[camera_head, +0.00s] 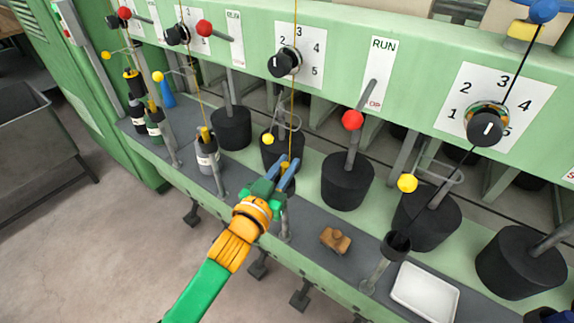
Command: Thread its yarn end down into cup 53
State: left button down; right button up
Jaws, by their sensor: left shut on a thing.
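My left gripper (287,170) reaches in from the lower left, with its blue fingers closed at the low end of a thin yellow yarn (293,90). The yarn runs up from the fingers past the dial panel and out of the top of the picture. A grey post (286,228) stands on the ledge just below the gripper. The gripper hides whatever tops that post, and no number 53 is readable. A dark cup (397,246) on another post stands further right, with a black yarn leading to it.
Black cylinders (347,184) line the machine behind the ledge. A red-knobbed lever (352,120) and yellow-ball guides (407,183) stick out nearby. A brown wooden block (336,240) and a white tray (424,291) lie on the ledge.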

pick_arm(q)
jog(key=shift+w+a+f, duration=0.15)
jog(key=shift+a+f, duration=0.05)
jog(key=shift+f, duration=0.25)
jog(key=shift+r, duration=0.1)
jog(key=shift+d, duration=0.1)
jog(key=c, duration=0.7)
grip_release()
jog(key=v, duration=0.7)
jog(key=shift+b, duration=0.3)
